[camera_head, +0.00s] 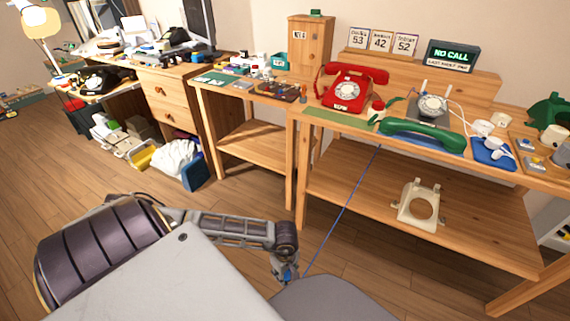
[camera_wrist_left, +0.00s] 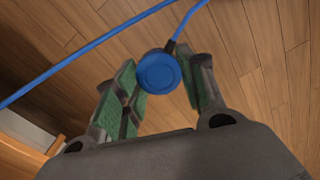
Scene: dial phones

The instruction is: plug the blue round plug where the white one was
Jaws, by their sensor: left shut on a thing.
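My left gripper (camera_head: 287,268) is low in front of the desk, above the floor, and shut on the blue round plug. In the left wrist view the blue plug (camera_wrist_left: 158,72) sits between the green-padded fingers of the gripper (camera_wrist_left: 160,84), its round face showing. A blue cord (camera_head: 345,205) runs from the plug up to the desk's front edge near the green handset (camera_head: 428,136). White round pieces (camera_head: 482,127) stand at the right of the desk, and a white cord reaches that area. I cannot tell where the white plug's socket is. My right gripper is not in view.
A red dial phone (camera_head: 349,88) and a grey dial phone (camera_head: 432,106) stand on the desk. A blue tray (camera_head: 508,164) holds white parts. A cream phone shell (camera_head: 418,207) lies on the lower shelf (camera_head: 350,176). Open floor (camera_head: 250,190) lies before the desk.

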